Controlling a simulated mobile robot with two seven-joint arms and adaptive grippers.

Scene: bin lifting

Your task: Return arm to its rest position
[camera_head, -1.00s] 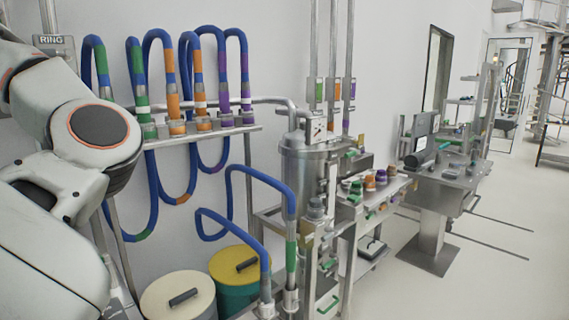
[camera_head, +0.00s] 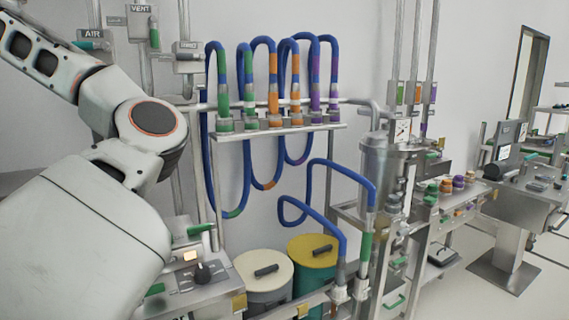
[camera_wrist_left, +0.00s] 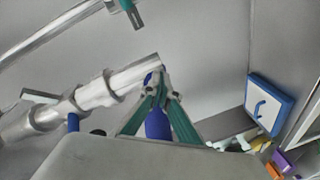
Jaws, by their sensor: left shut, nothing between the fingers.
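My left arm (camera_head: 110,190) fills the left side of the head view, with its white links and a dark round joint cap. Its gripper is outside the head view. In the left wrist view my left gripper (camera_wrist_left: 158,82) shows two green fingers that meet at the tips, shut and empty. Blue hose shows behind the fingers, apparently not held. My right arm and gripper are in neither view.
Two bins with a cream lid (camera_head: 262,272) and a yellow lid (camera_head: 313,249) stand below the hose rack (camera_head: 270,131). A control panel (camera_head: 200,272) stands beside my left arm. A steel vessel (camera_head: 388,165) and side tables (camera_head: 525,195) stand to the right.

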